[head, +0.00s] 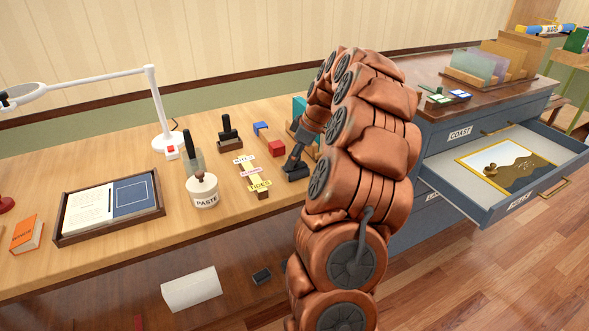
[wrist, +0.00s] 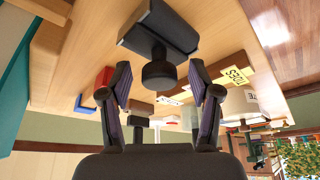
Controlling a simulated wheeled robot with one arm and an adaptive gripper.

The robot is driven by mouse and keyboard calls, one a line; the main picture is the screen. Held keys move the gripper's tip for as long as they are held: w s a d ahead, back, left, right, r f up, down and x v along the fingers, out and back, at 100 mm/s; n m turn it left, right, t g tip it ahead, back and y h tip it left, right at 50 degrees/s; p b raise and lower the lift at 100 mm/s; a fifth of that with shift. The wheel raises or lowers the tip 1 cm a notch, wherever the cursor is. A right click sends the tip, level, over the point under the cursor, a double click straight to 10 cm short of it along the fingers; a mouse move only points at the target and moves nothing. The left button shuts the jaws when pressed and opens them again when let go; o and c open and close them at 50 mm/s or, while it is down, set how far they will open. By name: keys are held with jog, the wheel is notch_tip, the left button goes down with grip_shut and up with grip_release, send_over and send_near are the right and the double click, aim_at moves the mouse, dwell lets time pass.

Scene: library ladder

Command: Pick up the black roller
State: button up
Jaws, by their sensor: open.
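A black block with a round knob handle, which looks like the black roller (wrist: 160,28), lies on the wooden desk in the wrist view. In the head view the dark roller (head: 295,173) shows near the desk's front edge, partly hidden by my arm. My gripper (wrist: 160,68) is open, its two fingers apart on either side of the knob, with no clear contact. In the head view my gripper (head: 298,155) reaches down just above the roller. Its fingertips are too small to make out there.
A framed tray (head: 75,238) lies further left. An open drawer (head: 470,195) juts out at right.

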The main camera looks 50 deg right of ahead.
jog(key=shift+c, duration=0.3)
grip_shut()
jog(key=shift+r, duration=0.15)
dwell(0.3)
jog(key=shift+r, duration=1.5)
jog(key=shift+s+d+r, duration=0.15)
jog(key=shift+s+r, duration=0.05)
jog(key=s+d+r+b, duration=0.1)
jog(key=s+d, duration=0.3)
jog(key=s, duration=1.1)
jog(key=shift+d+r+b, duration=0.15)
jog(key=shift+r+b, duration=0.05)
jog(key=shift+b, duration=0.2)
